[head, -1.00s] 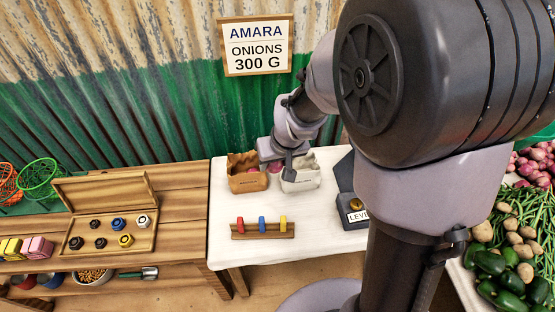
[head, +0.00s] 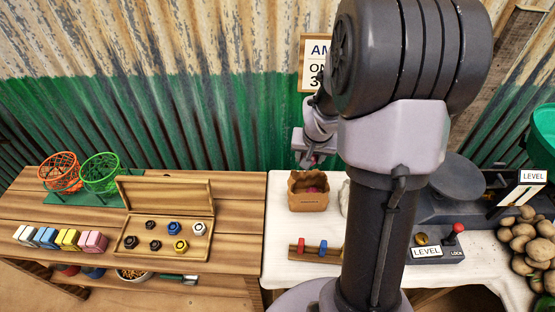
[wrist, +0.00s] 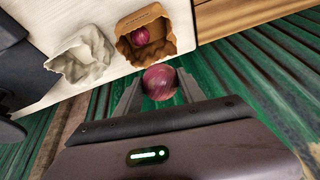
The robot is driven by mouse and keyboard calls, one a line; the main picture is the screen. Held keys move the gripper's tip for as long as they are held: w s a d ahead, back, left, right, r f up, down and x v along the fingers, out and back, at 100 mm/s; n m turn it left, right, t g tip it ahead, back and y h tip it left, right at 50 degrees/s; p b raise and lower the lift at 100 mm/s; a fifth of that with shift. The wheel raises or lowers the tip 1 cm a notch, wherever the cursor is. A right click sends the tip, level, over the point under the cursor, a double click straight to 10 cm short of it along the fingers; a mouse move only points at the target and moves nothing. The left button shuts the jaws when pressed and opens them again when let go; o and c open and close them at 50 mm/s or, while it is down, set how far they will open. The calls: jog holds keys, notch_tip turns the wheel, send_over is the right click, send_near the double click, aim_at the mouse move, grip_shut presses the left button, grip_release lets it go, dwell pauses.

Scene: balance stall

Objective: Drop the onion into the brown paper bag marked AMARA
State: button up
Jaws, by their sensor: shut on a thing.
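My gripper (wrist: 158,92) is shut on a purple-red onion (wrist: 159,82), held between its two fingers in the wrist view. The brown paper bag (wrist: 170,44) is open at the top, with another purple onion (wrist: 140,36) inside. The held onion is beside the bag's opening in that view, apart from it. In the head view the brown bag (head: 308,203) stands upright on the white cloth, with my gripper above and behind it. The writing on the bag is too small to read. A white bag (wrist: 82,56) stands beside it, mostly hidden by my arm in the head view.
The AMARA sign (head: 312,64) on the wall is partly covered by my arm. A rack of coloured pieces (head: 316,251) stands in front of the bags. A LEVEL box with a red-knobbed lever (head: 437,247) and a dark scale stand to the right. A wooden case of weights (head: 165,235) lies left.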

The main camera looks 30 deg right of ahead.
notch_tip(320, 180, down, 6)
jog(key=d+m+b, duration=0.1)
jog(key=d+b, duration=0.2)
jog(key=b, duration=0.1)
jog(key=shift+s+f, duration=0.2)
jog(key=shift+s, duration=0.2)
jog(key=o, duration=1.5)
jog(key=shift+c, duration=0.2)
jog(key=p+v, duration=0.6)
jog(key=v, duration=1.1)
jog(key=shift+a+r, duration=0.2)
jog(key=shift+a, duration=0.15)
jog(key=shift+w, duration=0.1)
